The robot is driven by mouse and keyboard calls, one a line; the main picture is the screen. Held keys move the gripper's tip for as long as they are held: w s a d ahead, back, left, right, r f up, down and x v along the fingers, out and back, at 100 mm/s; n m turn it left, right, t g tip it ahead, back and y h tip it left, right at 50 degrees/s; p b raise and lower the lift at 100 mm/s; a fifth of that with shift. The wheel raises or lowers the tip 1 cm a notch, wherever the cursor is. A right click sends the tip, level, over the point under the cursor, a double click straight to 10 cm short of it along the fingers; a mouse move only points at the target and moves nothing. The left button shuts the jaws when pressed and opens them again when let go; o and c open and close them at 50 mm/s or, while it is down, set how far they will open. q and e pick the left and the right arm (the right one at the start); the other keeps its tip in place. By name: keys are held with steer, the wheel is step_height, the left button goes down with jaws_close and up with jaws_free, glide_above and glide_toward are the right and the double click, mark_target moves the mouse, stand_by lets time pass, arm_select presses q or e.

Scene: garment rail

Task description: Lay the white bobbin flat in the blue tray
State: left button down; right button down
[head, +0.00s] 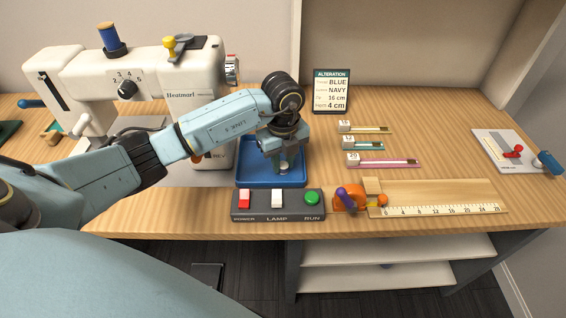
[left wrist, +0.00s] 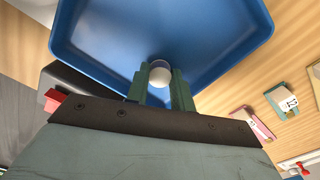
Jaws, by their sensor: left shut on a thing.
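The blue tray (head: 258,174) sits on the table behind the switch box, and it fills the top of the left wrist view (left wrist: 215,32). My left gripper (head: 284,168) points down over the right part of the tray. Its green fingers (left wrist: 160,92) are shut on the white bobbin (left wrist: 160,76), which shows a pale round face between them. In the head view the bobbin (head: 284,168) is small and mostly hidden by the fingers. I cannot tell whether it touches the tray floor. My right gripper is not in view.
A switch box (head: 278,204) with red, white and green buttons stands in front of the tray. A sewing machine (head: 185,85) stands left and behind. Needle packs (head: 365,144), an orange tool (head: 350,198) and a ruler board (head: 440,197) lie to the right.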

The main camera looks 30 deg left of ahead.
mark_target(283, 164)
arm_select(q)
steer(key=shift+f, duration=0.1)
steer(key=c, duration=1.2)
jaws_free()
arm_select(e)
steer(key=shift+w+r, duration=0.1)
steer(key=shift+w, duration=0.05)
arm_select(q)
steer(key=shift+r, duration=0.3)
step_height(283, 164, up, 2)
steer(key=p, duration=0.2)
steer(key=shift+r+p, duration=0.2)
steer(key=shift+p, duration=0.1)
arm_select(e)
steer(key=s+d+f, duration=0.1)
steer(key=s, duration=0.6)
arm_select(q)
step_height(283, 164, up, 3)
steer(key=p, duration=0.2)
steer(key=shift+p, duration=0.35)
step_height(283, 164, up, 6)
steer(key=p, duration=0.5)
steer(key=shift+r, duration=0.15)
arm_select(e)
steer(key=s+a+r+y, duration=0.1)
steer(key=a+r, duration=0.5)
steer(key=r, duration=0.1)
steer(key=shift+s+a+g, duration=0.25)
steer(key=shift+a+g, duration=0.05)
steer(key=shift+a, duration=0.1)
